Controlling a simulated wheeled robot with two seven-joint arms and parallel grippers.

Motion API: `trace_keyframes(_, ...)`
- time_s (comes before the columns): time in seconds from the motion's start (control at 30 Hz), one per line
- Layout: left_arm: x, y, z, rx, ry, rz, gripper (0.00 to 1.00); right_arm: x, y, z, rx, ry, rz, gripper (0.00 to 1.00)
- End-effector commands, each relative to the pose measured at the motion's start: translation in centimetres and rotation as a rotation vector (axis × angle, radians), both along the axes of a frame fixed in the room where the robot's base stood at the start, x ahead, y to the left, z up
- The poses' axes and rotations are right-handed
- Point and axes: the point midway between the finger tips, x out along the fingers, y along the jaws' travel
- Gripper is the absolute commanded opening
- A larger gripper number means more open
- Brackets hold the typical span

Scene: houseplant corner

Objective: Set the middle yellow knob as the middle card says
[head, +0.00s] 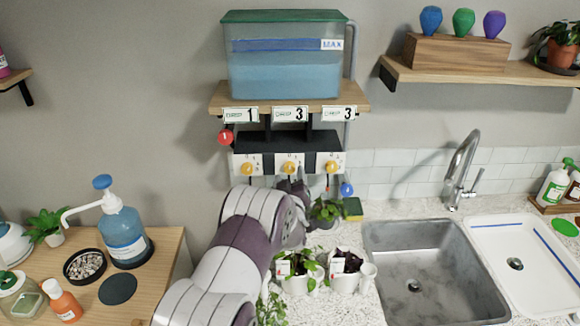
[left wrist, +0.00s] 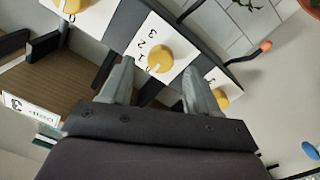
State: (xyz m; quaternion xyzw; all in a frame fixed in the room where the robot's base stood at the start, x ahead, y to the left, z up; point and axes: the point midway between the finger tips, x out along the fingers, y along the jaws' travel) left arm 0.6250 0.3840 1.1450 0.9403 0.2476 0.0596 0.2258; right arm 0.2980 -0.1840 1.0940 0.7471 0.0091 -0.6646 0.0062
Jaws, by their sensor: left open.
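The middle yellow knob (head: 290,167) sits on a white numbered plate below the tank shelf. In the left wrist view the same knob (left wrist: 159,58) has a white mark at its lower left, toward the low end of the printed numbers; the exact setting is hard to read. The middle card (head: 289,114) on the shelf edge shows a 3. My left gripper (head: 298,188) is just below and right of the middle knob. In its wrist view the fingers (left wrist: 157,72) are open, with the knob seen between and beyond the tips; I cannot tell whether they touch it.
A left yellow knob (head: 247,168) and a right yellow knob (head: 331,167) flank the middle one closely. A red tag ball (head: 225,137) and a blue ball (head: 347,189) hang nearby. Potted plants (head: 297,272) stand below my arm, and a sink (head: 425,275) lies right.

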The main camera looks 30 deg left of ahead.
Motion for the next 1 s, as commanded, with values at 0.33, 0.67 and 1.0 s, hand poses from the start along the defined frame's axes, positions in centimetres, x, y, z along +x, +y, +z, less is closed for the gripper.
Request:
trace_keyframes(0.33,3.1,1.8,0.0,-0.001,0.002,0.0,0.61,0.0,0.0,1.1,0.0,0.0,0.0,0.43)
trace_keyframes(0.67,3.1,1.8,-0.1,0.0,0.002,-0.001,0.22,0.0,0.0,1.0,0.0,0.0,0.0,0.43)
trace_keyframes(1.0,3.1,1.7,-0.1,0.018,0.013,0.0,0.05,0.0,0.0,0.7,0.0,0.0,0.0,0.43)
